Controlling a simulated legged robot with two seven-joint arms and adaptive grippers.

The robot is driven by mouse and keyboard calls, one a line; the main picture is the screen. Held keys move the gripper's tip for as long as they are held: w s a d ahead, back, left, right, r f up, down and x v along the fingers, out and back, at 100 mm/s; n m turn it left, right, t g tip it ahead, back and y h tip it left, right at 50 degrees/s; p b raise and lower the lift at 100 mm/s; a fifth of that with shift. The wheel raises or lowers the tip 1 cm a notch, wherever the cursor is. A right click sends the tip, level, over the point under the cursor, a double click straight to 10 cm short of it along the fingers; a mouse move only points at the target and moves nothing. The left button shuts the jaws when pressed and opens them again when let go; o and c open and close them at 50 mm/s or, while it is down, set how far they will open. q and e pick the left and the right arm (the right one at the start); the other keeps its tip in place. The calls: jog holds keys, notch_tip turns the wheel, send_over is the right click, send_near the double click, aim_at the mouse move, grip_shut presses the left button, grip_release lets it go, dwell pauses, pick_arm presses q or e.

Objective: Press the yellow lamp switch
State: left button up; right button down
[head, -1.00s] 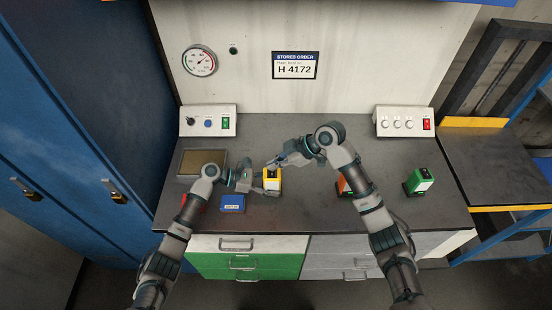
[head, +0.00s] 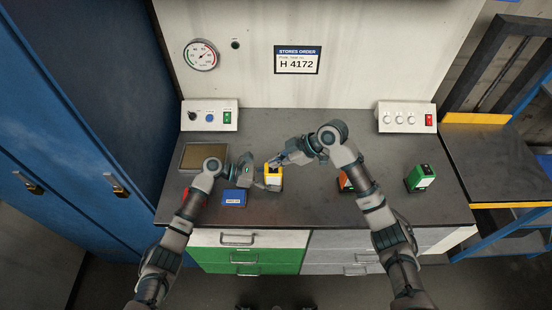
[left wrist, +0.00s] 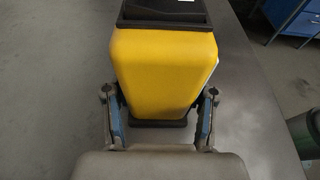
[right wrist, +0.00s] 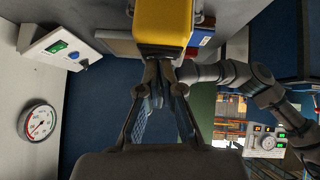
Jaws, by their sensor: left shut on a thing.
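The yellow lamp (head: 274,179) stands on the grey worktop, left of its middle. It has a yellow body and a black top. It fills the middle of the left wrist view (left wrist: 163,65). My left gripper (head: 262,181) is shut on it, one finger on each side low on the body. My right gripper (head: 276,161) is just behind and above the lamp, its fingers together with nothing seen between them. In the right wrist view the fingertips (right wrist: 160,66) lie close to the yellow body (right wrist: 163,22); I cannot tell whether they touch. The switch itself is not clearly visible.
A blue box (head: 235,197) and a brown-bottomed tray (head: 183,156) lie left. A red thing is partly hidden by my left arm. An orange lamp (head: 345,182) is partly behind my right arm; a green one (head: 420,178) stands right. Two control boxes (head: 210,115) (head: 406,117) stand at the back.

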jog(key=shift+s+f, duration=0.2)
jog(key=shift+s, duration=0.05)
jog(key=shift+r, duration=0.5)
notch_tip(320, 180, up, 3)
jog(key=shift+s, duration=0.1)
jog(key=v, duration=1)
jog(key=shift+r, duration=0.15)
jog(key=shift+w+d, duration=0.3)
jog(key=shift+w, duration=0.35)
